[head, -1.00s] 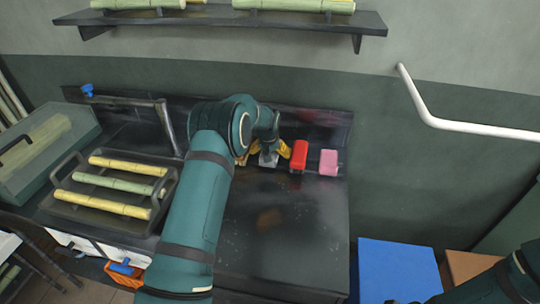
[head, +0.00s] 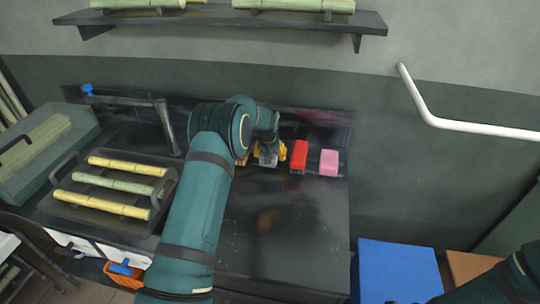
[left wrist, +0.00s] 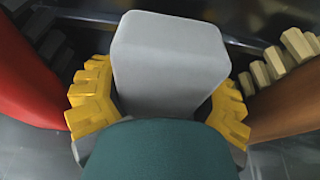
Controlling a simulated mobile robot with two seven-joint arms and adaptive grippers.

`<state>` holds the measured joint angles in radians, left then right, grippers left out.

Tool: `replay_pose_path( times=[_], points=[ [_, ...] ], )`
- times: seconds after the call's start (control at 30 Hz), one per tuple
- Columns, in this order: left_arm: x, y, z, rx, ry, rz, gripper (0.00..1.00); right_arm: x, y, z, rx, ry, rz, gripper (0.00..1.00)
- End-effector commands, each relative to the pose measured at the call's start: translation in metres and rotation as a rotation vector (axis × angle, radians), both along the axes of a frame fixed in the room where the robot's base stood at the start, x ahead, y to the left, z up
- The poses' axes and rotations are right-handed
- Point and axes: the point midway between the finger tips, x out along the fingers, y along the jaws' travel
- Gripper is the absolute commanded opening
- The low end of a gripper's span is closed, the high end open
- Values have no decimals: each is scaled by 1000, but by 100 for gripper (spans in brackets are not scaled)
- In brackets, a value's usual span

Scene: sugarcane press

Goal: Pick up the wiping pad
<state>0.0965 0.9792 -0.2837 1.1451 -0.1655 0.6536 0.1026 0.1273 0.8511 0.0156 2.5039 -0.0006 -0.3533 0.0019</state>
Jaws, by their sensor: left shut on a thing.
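The wiping pad appears to be the grey block (head: 268,160) on the dark counter, near the back wall. In the left wrist view the grey block (left wrist: 170,60) fills the space between the yellow fingers. My left gripper (head: 267,151) is shut on it, one finger against each side. The arm hides part of the block in the head view. Whether it still rests on the counter I cannot tell. My right arm shows at the lower right, but its gripper is out of view.
A red brush (head: 299,156) stands close to the right of the left gripper, and a pink block (head: 329,163) lies beyond it. A brown brush (left wrist: 290,105) is close on the other side. A tray of cane (head: 75,209) sits left. The counter's front (head: 300,230) is clear.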

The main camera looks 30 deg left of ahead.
Motion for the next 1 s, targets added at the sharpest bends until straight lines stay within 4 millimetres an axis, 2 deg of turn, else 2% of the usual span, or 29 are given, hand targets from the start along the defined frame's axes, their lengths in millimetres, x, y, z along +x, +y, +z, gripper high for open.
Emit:
replay_pose_path(
  times=[0.33, 0.7, 0.83, 1.0],
  points=[
    [0, 0, 8, 0, -1, 0, 33, 0, 0, 7, 0, 0, 0, 47],
    [1, 0, 79, 1, -4, 0, 33, -2, 0, 19, 1, 6, 1, 47],
    [0, 0, 95, 1, -2, 0, 33, -3, 0, 21, 1, 8, 2, 47],
    [0, 0, 105, 0, 0, 0, 33, -4, 1, 23, 1, 9, 2, 47]
  ],
)
